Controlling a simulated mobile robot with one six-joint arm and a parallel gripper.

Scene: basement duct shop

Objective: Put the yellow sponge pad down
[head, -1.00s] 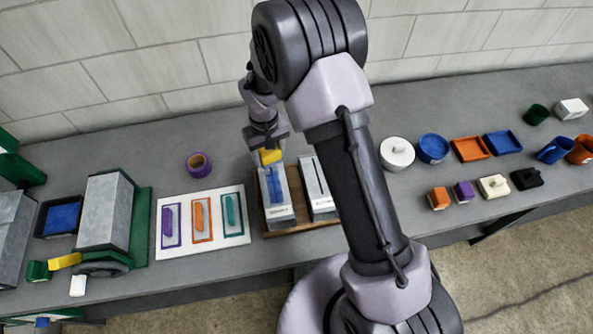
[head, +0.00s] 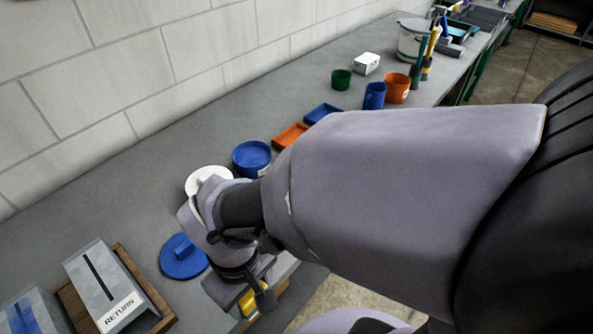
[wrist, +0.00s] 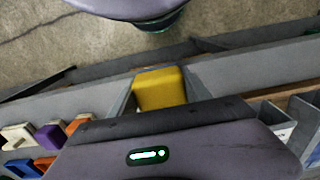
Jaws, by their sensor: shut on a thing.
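The yellow sponge pad (head: 247,303) is at the end of my arm in the head view, low in the picture near the bench's front edge. My gripper (head: 252,298) is shut on it, and my wrist hides part of it. In the wrist view the yellow sponge pad (wrist: 160,88) sits between the two grey fingers of my gripper (wrist: 160,95). I cannot tell how high it is above the bench (head: 130,165).
A grey box marked RETURN (head: 95,275) stands on a wooden base at lower left. Beside it lies a round blue lid (head: 183,262). Floor lies beyond the front edge.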

